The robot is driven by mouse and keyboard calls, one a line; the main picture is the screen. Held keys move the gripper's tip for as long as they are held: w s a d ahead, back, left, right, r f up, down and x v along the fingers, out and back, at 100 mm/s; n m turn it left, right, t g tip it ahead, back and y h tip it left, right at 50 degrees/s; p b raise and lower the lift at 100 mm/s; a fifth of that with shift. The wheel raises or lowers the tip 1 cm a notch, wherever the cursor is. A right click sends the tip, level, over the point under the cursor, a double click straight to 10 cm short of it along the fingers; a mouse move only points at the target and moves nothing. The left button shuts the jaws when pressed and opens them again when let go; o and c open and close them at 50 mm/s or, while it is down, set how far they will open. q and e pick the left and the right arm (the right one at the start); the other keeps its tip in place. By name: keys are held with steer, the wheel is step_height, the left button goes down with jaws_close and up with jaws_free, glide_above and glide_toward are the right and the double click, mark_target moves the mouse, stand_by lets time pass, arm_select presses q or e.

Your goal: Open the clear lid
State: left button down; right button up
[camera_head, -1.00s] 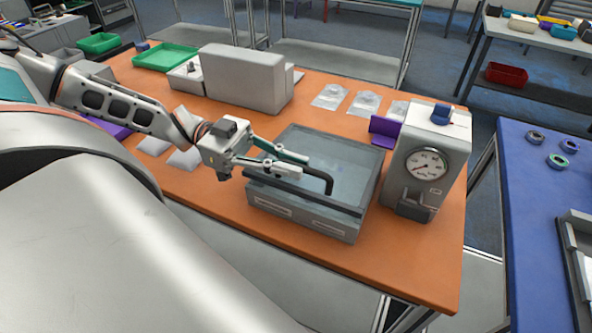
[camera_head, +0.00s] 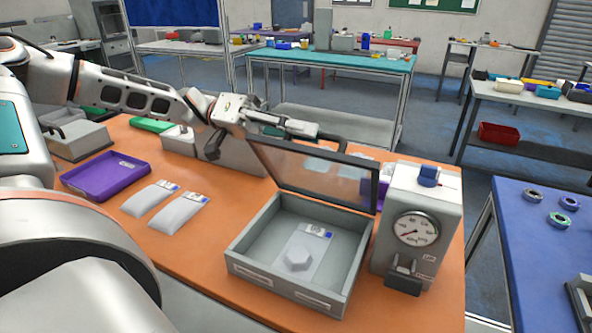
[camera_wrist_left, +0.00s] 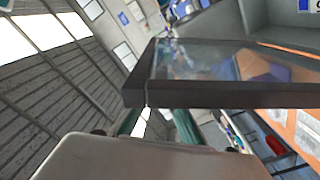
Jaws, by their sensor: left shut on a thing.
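The clear lid (camera_head: 315,172) stands raised and steeply tilted at the back of the grey box (camera_head: 290,283), with a dark frame around its see-through pane. My left gripper (camera_head: 308,131) is at the lid's upper edge, shut on its dark handle (camera_head: 338,141). The grip itself is partly hidden. In the left wrist view the lid's dark frame (camera_wrist_left: 225,95) crosses in front of the fingers (camera_wrist_left: 158,123). The box is uncovered at the top, and a clear packet (camera_head: 303,252) with a pale hexagonal piece and a label lies inside. My right gripper is not in view.
A grey device with a round dial (camera_head: 416,229) stands close at the box's right. Two white packets (camera_head: 180,210) and a purple tray (camera_head: 107,177) lie left on the orange table (camera_head: 195,250). A blue table (camera_head: 535,270) is at the right.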

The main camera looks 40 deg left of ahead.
arm_select(q)
steer(key=w+a+n+b, duration=0.3)
steer(key=w+n+b, duration=0.2)
steer(key=w+b, duration=0.3)
steer(key=shift+w+f+n+b, duration=0.15)
steer(key=shift+w+n+b, duration=0.2)
steer(key=shift+w, duration=1.9)
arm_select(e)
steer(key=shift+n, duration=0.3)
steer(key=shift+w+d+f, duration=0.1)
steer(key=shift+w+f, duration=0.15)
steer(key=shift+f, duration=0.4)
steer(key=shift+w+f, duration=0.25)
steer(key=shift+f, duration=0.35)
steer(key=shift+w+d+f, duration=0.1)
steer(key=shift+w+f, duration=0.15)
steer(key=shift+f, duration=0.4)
